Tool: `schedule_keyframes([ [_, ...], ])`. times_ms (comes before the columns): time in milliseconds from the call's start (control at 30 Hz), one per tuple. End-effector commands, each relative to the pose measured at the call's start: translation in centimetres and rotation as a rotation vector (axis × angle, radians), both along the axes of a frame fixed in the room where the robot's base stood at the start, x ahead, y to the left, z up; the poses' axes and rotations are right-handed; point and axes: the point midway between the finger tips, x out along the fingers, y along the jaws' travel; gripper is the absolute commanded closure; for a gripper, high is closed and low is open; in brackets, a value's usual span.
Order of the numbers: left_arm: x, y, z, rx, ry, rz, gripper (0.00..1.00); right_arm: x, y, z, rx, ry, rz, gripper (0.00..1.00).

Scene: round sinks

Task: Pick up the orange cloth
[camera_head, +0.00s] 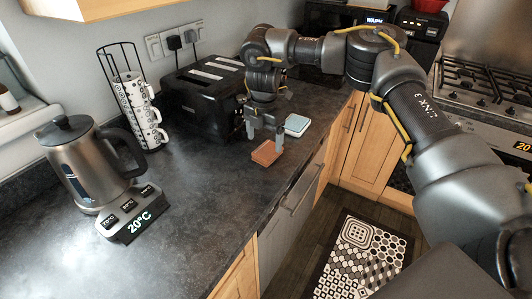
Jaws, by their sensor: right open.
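The orange cloth (266,153) is a small flat rectangular block lying on the dark worktop (215,205), close to its front edge. My right gripper (265,137) points down just behind and above the cloth. Its two fingers are apart and nothing shows between them. I cannot tell whether a fingertip touches the cloth. My left gripper is out of view.
A pale blue pad (297,125) lies just right of the gripper. A black toaster (203,103) stands behind left. A mug rack (138,110) and a kettle (92,165) stand further left. The worktop left of the cloth is clear.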

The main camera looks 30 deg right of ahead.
Motion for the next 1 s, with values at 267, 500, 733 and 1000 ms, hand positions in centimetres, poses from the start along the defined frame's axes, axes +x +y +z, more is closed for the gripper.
schedule_keyframes([
  [267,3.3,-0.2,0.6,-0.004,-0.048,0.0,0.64,-0.1,0.0,-1.4,0.001,0.004,-0.003,0.15],
  [500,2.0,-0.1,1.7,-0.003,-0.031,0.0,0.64,0.0,0.2,-4.6,0.0,0.001,-0.004,0.15],
  [733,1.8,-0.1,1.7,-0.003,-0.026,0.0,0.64,0.0,0.2,-5.3,0.0,-0.002,-0.004,0.15],
  [1000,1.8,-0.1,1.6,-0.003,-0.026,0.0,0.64,0.0,0.2,-5.3,0.0,-0.001,-0.004,0.39],
])
